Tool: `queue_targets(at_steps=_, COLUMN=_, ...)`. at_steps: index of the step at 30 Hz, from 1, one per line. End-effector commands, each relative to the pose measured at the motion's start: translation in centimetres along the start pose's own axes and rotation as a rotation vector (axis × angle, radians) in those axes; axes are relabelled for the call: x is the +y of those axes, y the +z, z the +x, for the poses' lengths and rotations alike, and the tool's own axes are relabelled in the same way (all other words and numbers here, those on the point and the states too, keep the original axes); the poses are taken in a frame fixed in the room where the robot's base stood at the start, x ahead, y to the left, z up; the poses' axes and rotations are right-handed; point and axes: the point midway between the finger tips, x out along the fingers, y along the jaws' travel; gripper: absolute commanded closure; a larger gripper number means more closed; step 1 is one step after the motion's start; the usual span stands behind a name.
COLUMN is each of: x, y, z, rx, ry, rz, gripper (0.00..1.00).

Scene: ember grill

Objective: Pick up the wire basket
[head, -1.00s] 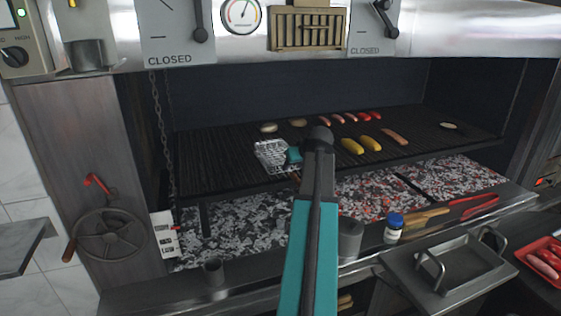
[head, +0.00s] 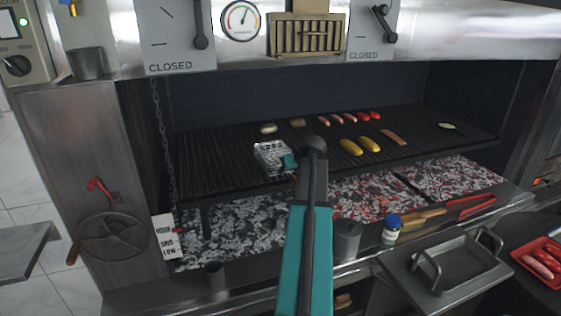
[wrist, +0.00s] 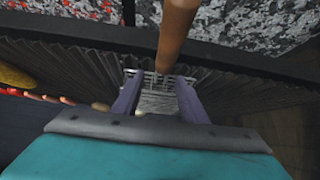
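The wire basket (head: 268,155) lies on the grill grate, left of centre. In the wrist view the basket's wire mesh (wrist: 158,102) shows between my fingers, and its brown wooden handle (wrist: 175,35) runs up toward the top edge, close to the camera. My gripper (head: 288,162) is at the basket's right side, near the handle end. In the wrist view my gripper (wrist: 158,90) has its two fingers apart, one on each side of the mesh. I cannot tell whether they touch it. My arm hides most of the handle in the head view.
The grate (head: 215,160) holds yellow corn (head: 360,146), several sausages (head: 350,118) and other food to the right and behind. Glowing coals (head: 245,222) lie below.

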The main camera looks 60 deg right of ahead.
Motion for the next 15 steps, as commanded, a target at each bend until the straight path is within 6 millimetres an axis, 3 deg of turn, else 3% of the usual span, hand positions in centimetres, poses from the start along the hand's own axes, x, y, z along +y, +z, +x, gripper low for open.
queue_targets(at_steps=6, x=-0.08, y=-0.04, z=1.06, rx=0.000, ry=-0.001, rz=-0.001, gripper=0.61)
queue_targets(at_steps=15, x=-0.12, y=0.00, z=1.13, rx=0.000, ry=-0.001, rz=-0.001, gripper=0.61)
